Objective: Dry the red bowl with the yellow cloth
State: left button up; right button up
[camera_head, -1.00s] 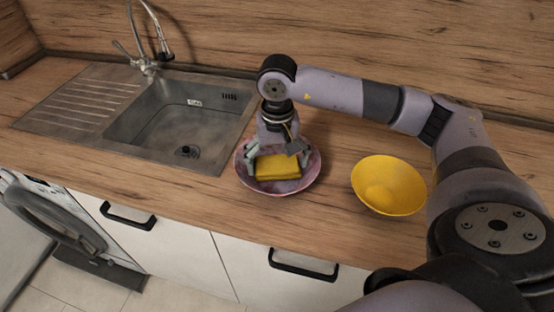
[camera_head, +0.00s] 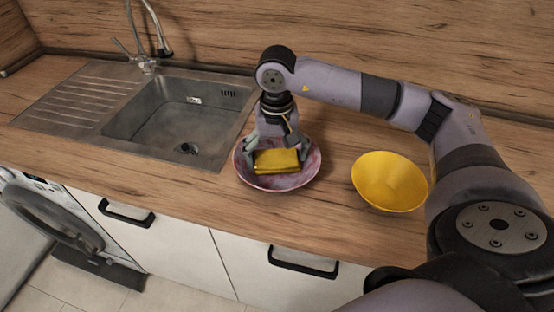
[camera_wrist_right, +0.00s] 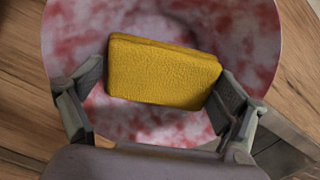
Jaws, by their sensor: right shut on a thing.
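The red bowl (camera_head: 312,170) is mottled red and white and stands upright on the counter, right of the sink. The folded yellow cloth (camera_head: 277,162) is inside the bowl's outline, and in the right wrist view the cloth (camera_wrist_right: 163,73) covers the bowl's middle. My right gripper (camera_head: 276,158) is over the bowl, its fingers shut on the two ends of the cloth. In the right wrist view the bowl (camera_wrist_right: 255,30) shows around the cloth. Whether the cloth touches the bowl is hidden. My left gripper is not in view.
A yellow bowl (camera_head: 390,181) stands to the right on the wooden counter (camera_head: 215,190). A steel sink (camera_head: 185,125) with a tap (camera_head: 148,62) is to the left. A washing machine (camera_head: 45,215) and white drawers are below the counter's front edge.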

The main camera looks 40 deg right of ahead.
jog(key=shift+s+a+f, duration=0.1)
jog(key=shift+s+a, duration=0.1)
jog(key=shift+s, duration=0.25)
jog(key=shift+s+a+f, duration=0.1)
jog(key=shift+s+a, duration=0.1)
jog(key=shift+s, duration=0.2)
jog(key=shift+w+b, duration=0.1)
jog(key=shift+b, duration=0.25)
jog(key=shift+w+d+r, duration=0.25)
jog(key=shift+w+d, duration=0.2)
jog(key=shift+w, duration=0.35)
jog(key=shift+s+a+f+b, duration=0.1)
jog(key=shift+s+a+b, duration=0.2)
jog(key=shift+s, duration=0.15)
jog(key=shift+s+a+f+b, duration=0.15)
jog(key=shift+s+b, duration=0.1)
jog(key=shift+s, duration=0.2)
